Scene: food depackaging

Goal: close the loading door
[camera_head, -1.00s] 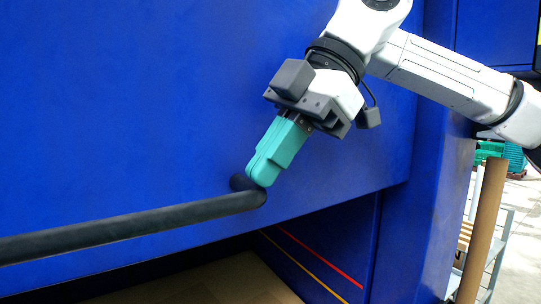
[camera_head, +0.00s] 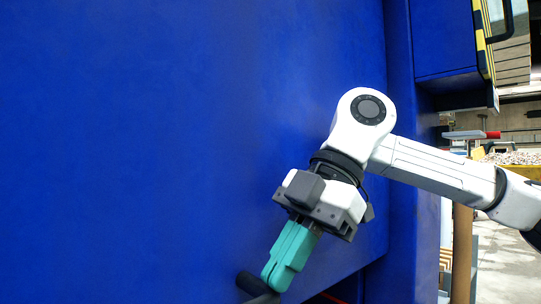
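The loading door (camera_head: 180,140) is a large flat blue panel that fills the left and middle of the head view. A strip of dark opening (camera_head: 345,290) shows under the door's lower right edge.
A blue frame post (camera_head: 402,200) stands right of the door. A blue box with a black-and-yellow striped edge (camera_head: 482,40) juts out at the upper right. A brown upright tube (camera_head: 462,250) stands beyond the post, with pale open floor (camera_head: 505,265) to its right.

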